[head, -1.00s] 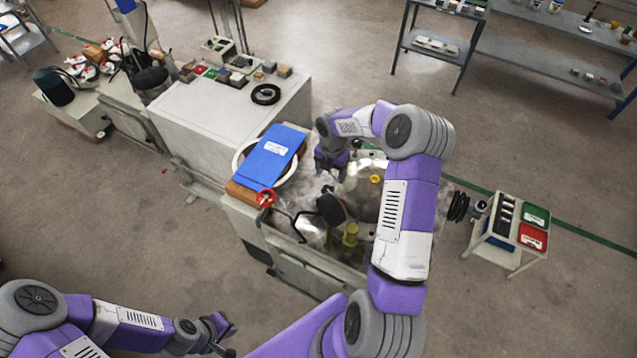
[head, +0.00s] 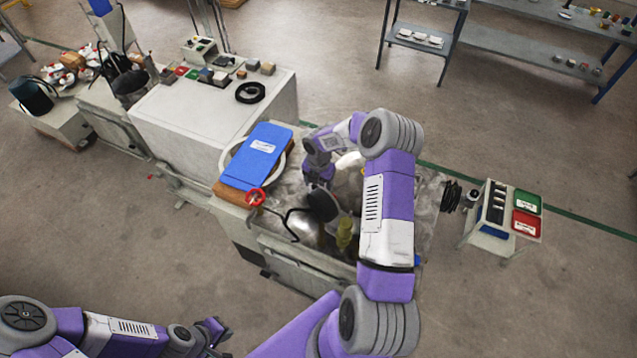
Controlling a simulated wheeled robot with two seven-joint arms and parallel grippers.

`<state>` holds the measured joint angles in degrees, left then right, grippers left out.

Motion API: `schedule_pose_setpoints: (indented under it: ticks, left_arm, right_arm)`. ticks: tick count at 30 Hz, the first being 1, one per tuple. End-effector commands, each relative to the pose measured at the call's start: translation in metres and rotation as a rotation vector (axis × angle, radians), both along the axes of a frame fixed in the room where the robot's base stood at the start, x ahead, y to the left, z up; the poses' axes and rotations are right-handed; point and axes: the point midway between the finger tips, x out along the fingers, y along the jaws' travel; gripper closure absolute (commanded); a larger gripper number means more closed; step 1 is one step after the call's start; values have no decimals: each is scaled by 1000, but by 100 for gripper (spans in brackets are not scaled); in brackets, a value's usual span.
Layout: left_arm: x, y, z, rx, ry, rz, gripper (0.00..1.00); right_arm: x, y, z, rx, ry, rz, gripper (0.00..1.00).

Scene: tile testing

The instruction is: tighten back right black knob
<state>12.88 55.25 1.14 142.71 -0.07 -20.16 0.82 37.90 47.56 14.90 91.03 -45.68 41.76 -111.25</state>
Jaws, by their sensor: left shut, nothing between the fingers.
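The machine top (head: 290,190) in the middle carries a large dark round part (head: 322,204), which may be a black knob. My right arm reaches over the machine from the front. My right gripper (head: 318,182) points down just behind the dark round part; whether they touch is unclear, and its fingertips are too small and dark to read. My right arm covers much of the machine's right side, and I cannot make out a back right black knob there. My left gripper (head: 216,338) is shut and empty, low in front of the machine, away from it.
A yellowish part (head: 344,233) stands near the front. A small cart with green and red bins (head: 527,223) stands right. Floor around is mostly clear.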

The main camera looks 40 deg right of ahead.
Motion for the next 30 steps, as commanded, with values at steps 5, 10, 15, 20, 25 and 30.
schedule_pose_setpoints:
  ticks: [5,10,15,20,25,30]
  left_arm:
    - [0,0,0,0,0,0,100]
    - [0,0,0,0,0,0,100]
    - [0,0,0,0,0,0,100]
    - [0,0,0,0,0,0,100]
    - [0,0,-2,0,0,0,100]
    - [0,0,-7,0,0,0,100]
  right_arm:
    - [0,0,0,-1,0,0,29]
    - [0,0,0,0,0,0,49]
    - [0,0,0,0,0,1,75]
    - [0,0,0,0,0,-1,85]
    - [0,0,0,-1,0,-24,85]
    - [1,1,-1,0,-1,-99,85]
